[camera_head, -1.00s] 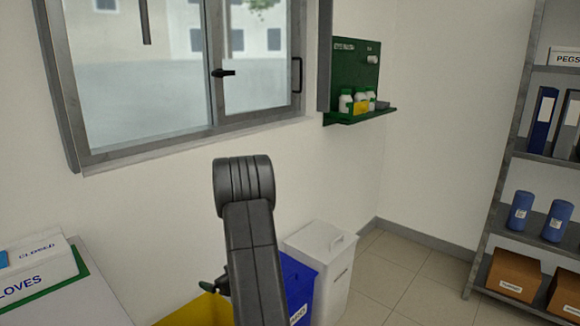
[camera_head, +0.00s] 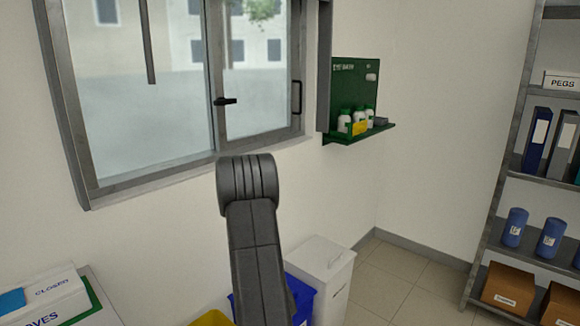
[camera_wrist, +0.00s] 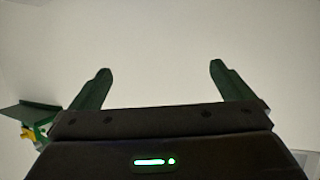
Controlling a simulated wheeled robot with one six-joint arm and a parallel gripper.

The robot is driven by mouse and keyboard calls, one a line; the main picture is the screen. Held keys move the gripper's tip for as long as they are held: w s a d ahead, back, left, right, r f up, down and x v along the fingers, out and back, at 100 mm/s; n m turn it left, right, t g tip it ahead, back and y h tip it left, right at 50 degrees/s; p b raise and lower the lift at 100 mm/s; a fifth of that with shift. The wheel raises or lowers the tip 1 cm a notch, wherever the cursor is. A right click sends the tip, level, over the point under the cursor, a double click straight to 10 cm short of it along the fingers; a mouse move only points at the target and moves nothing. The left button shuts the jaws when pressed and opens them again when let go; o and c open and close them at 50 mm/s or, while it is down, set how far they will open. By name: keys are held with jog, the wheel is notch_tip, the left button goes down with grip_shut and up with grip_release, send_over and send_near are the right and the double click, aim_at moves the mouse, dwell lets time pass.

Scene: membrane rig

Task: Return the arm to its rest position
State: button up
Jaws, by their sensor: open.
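My gripper (camera_wrist: 160,75) shows in the wrist view with its two dark green fingers wide apart and nothing between them. A plain pale surface fills the view beyond the fingers. In the head view my dark grey arm rises from the bottom middle, in front of the wall below the window. The gripper itself cannot be made out in the head view.
A green wall shelf (camera_head: 340,137) with white bottles hangs right of the window (camera_head: 150,90). A white bin (camera_head: 322,275) and a blue bin (camera_head: 303,297) stand below. A glove box (camera_head: 45,300) is at lower left. A rack (camera_head: 530,180) stands right. Floor (camera_head: 400,285) between is clear.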

jog(key=s+d+r+m+t+h+p, duration=0.1)
jog(key=s+d+r+m+h+p, duration=0.2)
jog(key=d+r+p, duration=0.3)
jog(key=shift+d+r+m+h+p, duration=0.2)
jog(key=shift+d+m+h+p, duration=0.45)
jog(key=shift+d, duration=0.55)
